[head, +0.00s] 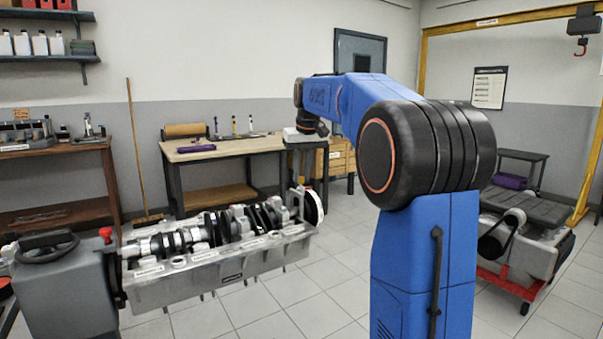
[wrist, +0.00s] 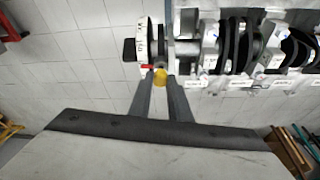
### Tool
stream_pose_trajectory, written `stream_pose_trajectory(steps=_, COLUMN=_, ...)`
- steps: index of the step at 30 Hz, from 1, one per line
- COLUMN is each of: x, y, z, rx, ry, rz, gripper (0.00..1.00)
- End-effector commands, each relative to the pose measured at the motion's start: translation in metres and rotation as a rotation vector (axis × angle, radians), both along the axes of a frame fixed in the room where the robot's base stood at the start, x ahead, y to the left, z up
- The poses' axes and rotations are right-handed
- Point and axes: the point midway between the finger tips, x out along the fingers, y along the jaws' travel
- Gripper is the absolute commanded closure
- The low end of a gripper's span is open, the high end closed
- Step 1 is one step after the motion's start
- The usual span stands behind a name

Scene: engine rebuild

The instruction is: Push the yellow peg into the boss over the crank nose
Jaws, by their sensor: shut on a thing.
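The yellow peg (wrist: 160,77) shows in the wrist view between the two fingertips of my gripper (wrist: 160,84), which is shut on it. The peg is seen nearly end-on, close to the end of the crankshaft. The crank nose end (wrist: 157,52) lies just beyond the fingertips, beside a pale disc (wrist: 143,48). A small red part (wrist: 147,66) is next to the peg. In the head view my gripper (head: 304,165) hangs over the right end of the engine. I cannot tell the boss apart or whether the peg touches it.
The engine block (head: 225,264) with its crankshaft (head: 190,238) sits on a grey stand (head: 62,290) at left. A wooden bench (head: 225,150) with a purple item (head: 195,148) stands behind. Tiled floor is clear between.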

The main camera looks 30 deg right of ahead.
Motion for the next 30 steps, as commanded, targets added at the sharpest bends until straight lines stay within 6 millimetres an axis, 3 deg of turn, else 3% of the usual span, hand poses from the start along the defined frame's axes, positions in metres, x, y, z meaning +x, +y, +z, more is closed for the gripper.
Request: stream_pose_trajectory(steps=30, x=0.0, y=0.0, z=-0.012, rx=0.0, ry=0.0, rz=0.0, gripper=1.0)
